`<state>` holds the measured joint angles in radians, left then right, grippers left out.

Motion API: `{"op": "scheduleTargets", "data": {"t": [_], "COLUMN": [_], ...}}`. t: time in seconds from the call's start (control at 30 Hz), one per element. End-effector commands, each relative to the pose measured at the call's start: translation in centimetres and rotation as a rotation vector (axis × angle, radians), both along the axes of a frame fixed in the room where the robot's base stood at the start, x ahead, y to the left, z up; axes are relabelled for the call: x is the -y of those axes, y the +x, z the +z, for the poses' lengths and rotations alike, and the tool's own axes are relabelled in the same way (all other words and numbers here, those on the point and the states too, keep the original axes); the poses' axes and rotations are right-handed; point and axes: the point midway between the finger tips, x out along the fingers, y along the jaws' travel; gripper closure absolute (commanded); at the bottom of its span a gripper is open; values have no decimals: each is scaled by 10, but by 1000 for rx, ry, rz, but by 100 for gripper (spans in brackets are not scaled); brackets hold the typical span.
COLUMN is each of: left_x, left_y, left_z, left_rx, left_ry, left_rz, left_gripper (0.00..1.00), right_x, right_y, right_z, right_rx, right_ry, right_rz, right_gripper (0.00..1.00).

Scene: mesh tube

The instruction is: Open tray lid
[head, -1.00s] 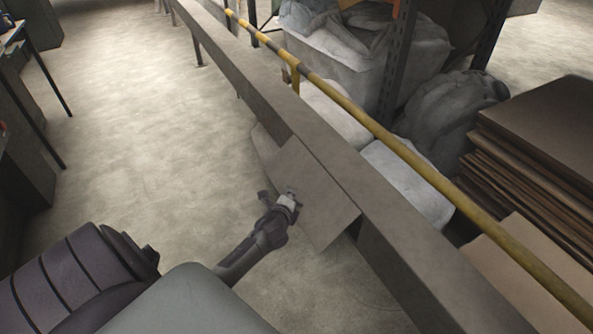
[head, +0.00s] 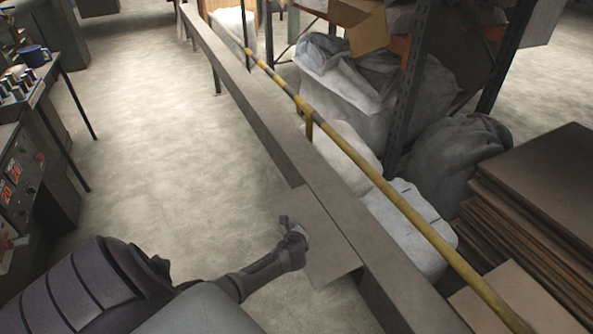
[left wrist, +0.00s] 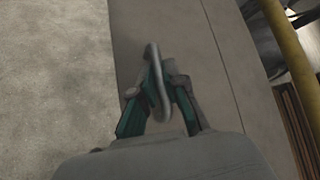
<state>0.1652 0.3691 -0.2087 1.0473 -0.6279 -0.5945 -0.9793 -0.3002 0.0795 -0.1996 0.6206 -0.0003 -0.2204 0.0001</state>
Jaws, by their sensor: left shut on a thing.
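A long grey-brown tray (head: 262,122) runs diagonally through the head view. A flat square lid (head: 330,246) of the same colour sticks out from its left side, with a thin seam between them. My left gripper (head: 295,236) is over the lid. In the left wrist view, its teal-padded fingers (left wrist: 159,85) are shut on a metal loop handle (left wrist: 155,70), above the lid surface (left wrist: 188,40). The fingers and wrist hide part of the lid. I cannot tell the lid's exact tilt. My right gripper is not in view.
A yellow rail (head: 385,186) runs along the tray's right side. White sacks (head: 410,230) and stacked brown boards (head: 545,200) lie beyond it. A workbench (head: 35,170) with small items stands at left. The floor (head: 160,130) between is clear.

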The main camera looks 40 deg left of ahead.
Motion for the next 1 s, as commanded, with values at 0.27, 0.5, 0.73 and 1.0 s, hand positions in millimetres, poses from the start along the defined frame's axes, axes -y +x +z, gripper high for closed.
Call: {"op": "scheduleTargets", "data": {"t": [0.27,0.5,0.73,1.0], "left_x": [3,3,4,2], "left_y": [9,9,9,5], "left_z": [13,13,13,10], "left_rx": [20,21,21,12], "left_ry": [-3,-4,-4,-3], "left_rz": [-9,-10,-10,-5], "left_gripper": [100,100,70,63], "right_x": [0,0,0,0], "right_y": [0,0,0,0], "right_z": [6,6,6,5], "right_rx": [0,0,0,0], "right_ry": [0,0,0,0], "right_rz": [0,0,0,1], "right_gripper": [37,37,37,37]}}
